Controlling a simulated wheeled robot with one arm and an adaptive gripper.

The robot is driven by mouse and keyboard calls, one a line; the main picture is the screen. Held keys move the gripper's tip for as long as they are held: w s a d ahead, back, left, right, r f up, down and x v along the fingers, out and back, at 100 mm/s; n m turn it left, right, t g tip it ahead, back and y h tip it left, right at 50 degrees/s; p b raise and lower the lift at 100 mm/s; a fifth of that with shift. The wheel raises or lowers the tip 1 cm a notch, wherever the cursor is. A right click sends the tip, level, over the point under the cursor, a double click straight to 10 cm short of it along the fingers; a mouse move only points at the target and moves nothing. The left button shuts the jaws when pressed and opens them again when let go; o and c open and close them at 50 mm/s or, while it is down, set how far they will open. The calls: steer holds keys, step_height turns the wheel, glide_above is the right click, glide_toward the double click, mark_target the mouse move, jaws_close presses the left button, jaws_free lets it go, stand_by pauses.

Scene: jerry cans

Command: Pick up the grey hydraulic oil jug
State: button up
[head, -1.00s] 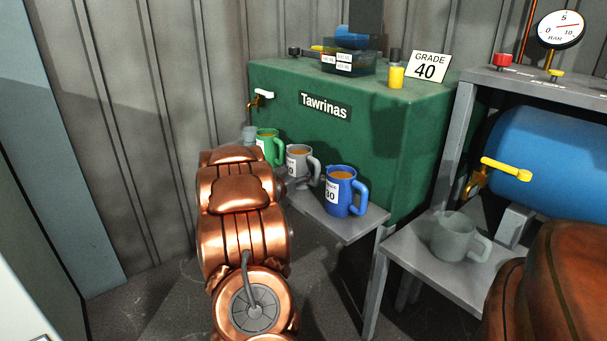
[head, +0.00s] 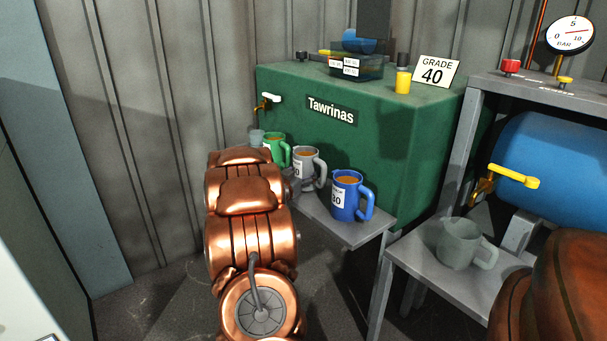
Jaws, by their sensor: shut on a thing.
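A grey jug (head: 307,165) with a white label and amber oil inside stands upright on the metal shelf at the green tank, between a green jug (head: 276,148) and a blue jug (head: 349,197). The copper arm in front is mine and covers part of its lower left. Another grey jug (head: 459,243), with no label showing, stands on the right shelf. A pale grey vessel (head: 257,137) is partly visible behind the green jug.
The green Tawrinas tank (head: 330,130) stands behind the jugs, with a tap (head: 268,101) at its left. A blue tank (head: 555,160) with a yellow-handled tap (head: 512,176) overhangs the right shelf (head: 420,255). A brown rounded object (head: 565,285) fills the lower right. Floor shows left of my arm.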

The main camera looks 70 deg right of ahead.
steer(key=shift+r+p, duration=0.8)
steer(key=shift+r, duration=0.7)
steer(key=w+a+p, duration=0.1)
steer(key=a+p, duration=0.1)
steer(key=a, duration=0.5)
steer(key=w+a+r+p, duration=0.1)
steer(key=a+p, duration=0.2)
steer(key=a, duration=0.5)
steer(key=shift+w+a+r, duration=0.15)
steer(key=shift+w+a, duration=0.1)
steer(key=shift+w, duration=0.05)
steer(key=shift+a, duration=0.15)
